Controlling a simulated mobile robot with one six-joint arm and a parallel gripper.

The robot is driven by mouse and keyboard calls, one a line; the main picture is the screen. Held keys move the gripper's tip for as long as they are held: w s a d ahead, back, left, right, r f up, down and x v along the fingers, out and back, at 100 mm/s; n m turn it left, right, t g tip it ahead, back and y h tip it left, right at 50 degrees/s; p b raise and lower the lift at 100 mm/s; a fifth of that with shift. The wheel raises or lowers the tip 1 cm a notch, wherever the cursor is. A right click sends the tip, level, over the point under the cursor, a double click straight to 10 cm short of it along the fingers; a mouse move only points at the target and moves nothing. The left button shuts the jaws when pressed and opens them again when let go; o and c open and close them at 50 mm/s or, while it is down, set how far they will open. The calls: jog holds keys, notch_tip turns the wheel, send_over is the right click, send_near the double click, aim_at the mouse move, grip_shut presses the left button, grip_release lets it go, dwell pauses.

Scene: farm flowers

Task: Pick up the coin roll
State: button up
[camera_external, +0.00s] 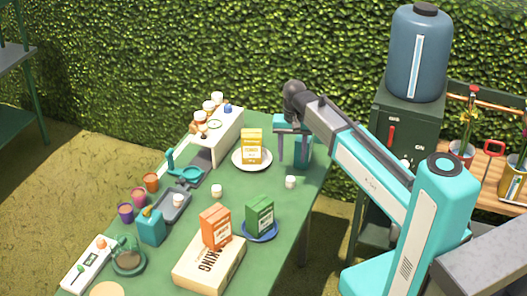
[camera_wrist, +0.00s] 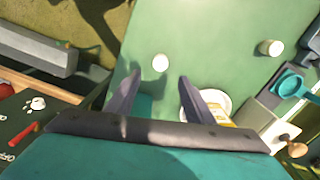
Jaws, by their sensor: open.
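A short white cylinder, which looks like the coin roll (camera_external: 290,181), stands on the green table right of the middle. In the wrist view it is a pale round top (camera_wrist: 160,62) just beyond and between my fingertips. A similar white cylinder (camera_external: 216,190) stands further left; it also shows in the wrist view (camera_wrist: 270,47). I cannot tell for sure which one is the coin roll. My gripper (camera_wrist: 158,79) is open with nothing between its fingers. In the external view my gripper (camera_external: 292,160) hangs over the table's right side, its fingertips unclear.
A white plate (camera_external: 237,163) with a yellow box (camera_external: 251,145) sits left of my gripper. An orange box (camera_external: 215,228), a green box (camera_external: 260,215) and a cream box (camera_external: 208,266) stand nearer the front. The table around the right cylinder is clear.

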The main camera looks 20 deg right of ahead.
send_over(290, 178)
jog(key=shift+w+d+f+p, duration=0.1)
jog(key=shift+f+p, duration=0.25)
jog(key=shift+f, duration=2.15)
jog(key=shift+f, duration=0.15)
jog(key=shift+f+p, duration=0.7)
jog(key=shift+f, duration=0.4)
jog(key=shift+f+p, duration=0.3)
jog(key=shift+f, duration=1.05)
grip_shut()
